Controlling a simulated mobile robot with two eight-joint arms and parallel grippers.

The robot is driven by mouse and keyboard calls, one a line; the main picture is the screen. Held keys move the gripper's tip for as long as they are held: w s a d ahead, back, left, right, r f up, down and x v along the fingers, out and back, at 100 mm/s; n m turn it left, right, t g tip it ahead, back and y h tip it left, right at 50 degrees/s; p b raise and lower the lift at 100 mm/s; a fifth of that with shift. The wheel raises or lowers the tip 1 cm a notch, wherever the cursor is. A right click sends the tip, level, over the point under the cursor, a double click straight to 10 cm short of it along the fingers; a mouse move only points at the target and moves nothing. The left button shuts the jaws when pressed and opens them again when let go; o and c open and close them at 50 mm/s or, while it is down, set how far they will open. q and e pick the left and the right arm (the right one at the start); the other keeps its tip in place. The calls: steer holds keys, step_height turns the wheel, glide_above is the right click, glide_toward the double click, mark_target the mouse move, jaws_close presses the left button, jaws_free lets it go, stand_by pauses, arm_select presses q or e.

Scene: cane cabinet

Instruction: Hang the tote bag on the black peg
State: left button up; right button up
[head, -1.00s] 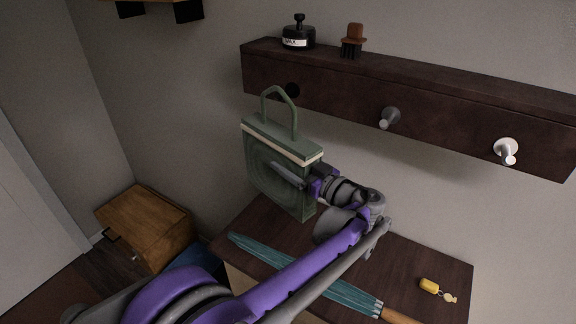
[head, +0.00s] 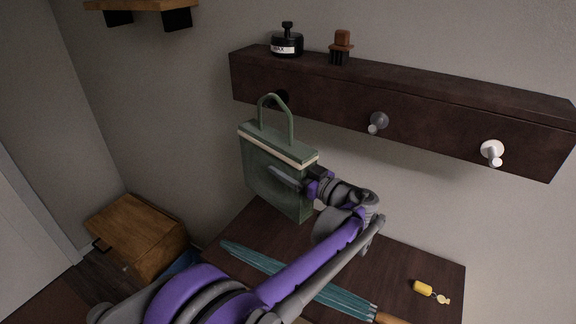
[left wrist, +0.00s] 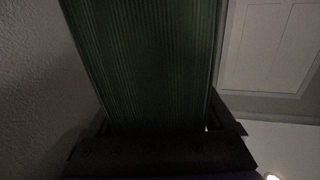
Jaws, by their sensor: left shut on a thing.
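The green tote bag (head: 262,165) hangs upright in the air in front of the wall, its arched handle (head: 291,122) pointing up. My left gripper (head: 290,180) is shut on the bag's side. The bag's green side (left wrist: 150,60) fills the middle of the left wrist view, between the fingers. The black peg (head: 281,98) is at the left end of the dark wall rack (head: 430,115). In the head view the handle's top overlaps the peg. I cannot tell whether the handle is around the peg or only in front of it. My right gripper is not in view.
A grey peg (head: 377,122) and a white peg (head: 492,152) are further right on the rack. A wax jar (head: 287,42) and a brush (head: 341,46) stand on top. A teal umbrella (head: 340,298) and yellow key tag (head: 422,288) lie on the cabinet (head: 395,270) below.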

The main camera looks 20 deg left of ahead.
arm_select(q)
steer(key=o, duration=1.4)
steer(key=shift+o, duration=0.2)
steer(key=shift+d, duration=0.15)
